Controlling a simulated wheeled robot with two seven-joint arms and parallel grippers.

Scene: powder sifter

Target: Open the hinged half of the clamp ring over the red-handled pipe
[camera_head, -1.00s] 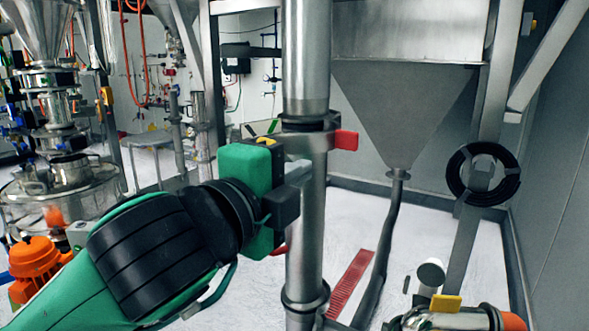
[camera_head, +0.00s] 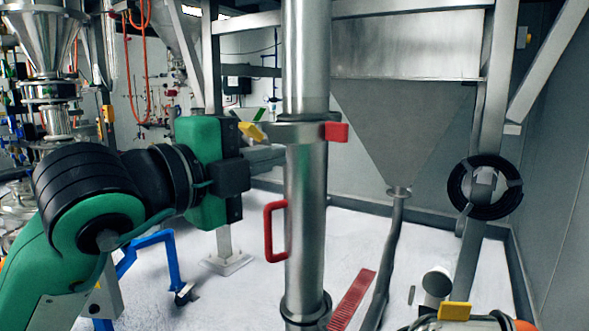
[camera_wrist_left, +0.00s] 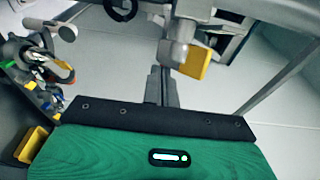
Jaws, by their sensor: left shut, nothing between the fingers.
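The steel pipe (camera_head: 305,215) with a red handle (camera_head: 269,232) stands upright in the middle of the head view. The grey clamp ring (camera_head: 295,132) sits around it above the handle, with a red tab (camera_head: 336,131) at right and a yellow tab (camera_head: 252,131) at left. I cannot tell how far its hinged half stands open. My left gripper (camera_head: 265,158) is shut and empty, just left of the pipe and below the yellow tab. In the left wrist view the fingers (camera_wrist_left: 162,86) point toward the yellow tab (camera_wrist_left: 195,62), close beside it; contact is unclear. My right gripper is out of view.
A steel hopper cone (camera_head: 400,135) hangs behind the pipe at right, near a frame post (camera_head: 487,90) carrying a black ring (camera_head: 485,188). A blue frame (camera_head: 165,250) stands at lower left. A red strip (camera_head: 352,300) lies on the pale floor, which has open room.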

